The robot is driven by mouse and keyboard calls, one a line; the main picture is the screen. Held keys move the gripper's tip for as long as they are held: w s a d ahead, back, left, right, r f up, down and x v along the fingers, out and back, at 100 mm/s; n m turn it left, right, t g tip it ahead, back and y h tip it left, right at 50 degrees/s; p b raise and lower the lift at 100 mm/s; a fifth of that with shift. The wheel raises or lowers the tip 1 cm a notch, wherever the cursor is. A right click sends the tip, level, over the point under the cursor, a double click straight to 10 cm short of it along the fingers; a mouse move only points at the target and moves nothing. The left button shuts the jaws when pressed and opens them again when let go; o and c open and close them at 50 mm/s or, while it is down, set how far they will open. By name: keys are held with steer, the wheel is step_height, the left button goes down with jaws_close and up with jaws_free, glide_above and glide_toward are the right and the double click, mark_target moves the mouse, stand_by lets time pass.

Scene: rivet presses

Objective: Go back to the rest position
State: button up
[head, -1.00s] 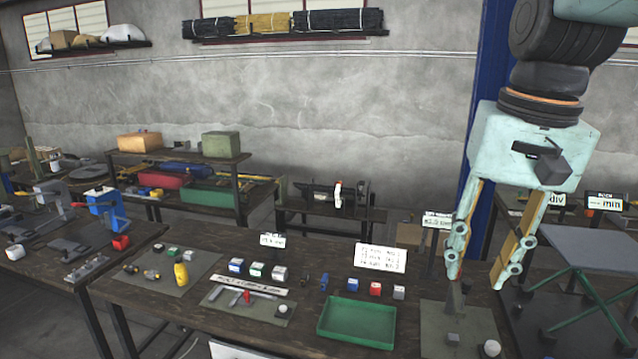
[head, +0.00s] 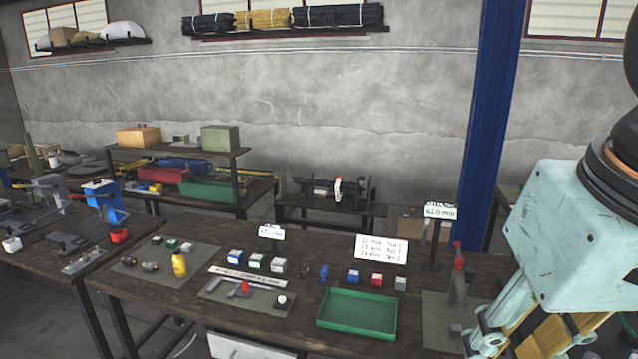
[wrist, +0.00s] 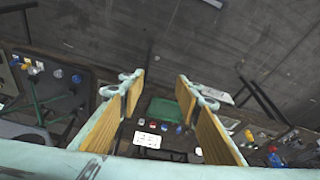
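My gripper (wrist: 160,78) is open in the wrist view, with a clear gap between its two padded fingers and nothing held. In the head view my gripper's pale green body fills the lower right, and a fingertip shows in front of the bench's right end. A grey upright piece with a red top (head: 458,264) stands on the mat there, just left of and behind the fingers. The fingers look apart from it. The lower part of the gripper is cut off by the frame edge.
The wooden bench (head: 150,302) holds a green tray (head: 356,315), small blocks, a yellow piece (head: 180,264) and a white sign (head: 381,249). A small label on a post (head: 440,212) stands behind the red-topped piece. A blue column (head: 487,140) rises behind the bench.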

steer(key=shift+s+a+f+n+b, duration=0.1)
steer(key=shift+s+f+n+b, duration=0.1)
steer(key=shift+s+f, duration=0.45)
steer(key=shift+s+a+f+n+b, duration=0.15)
steer(key=shift+s+f, duration=0.3)
steer(key=shift+s, duration=0.4)
steer(key=shift+d, duration=0.1)
steer(key=shift+c, duration=0.7)
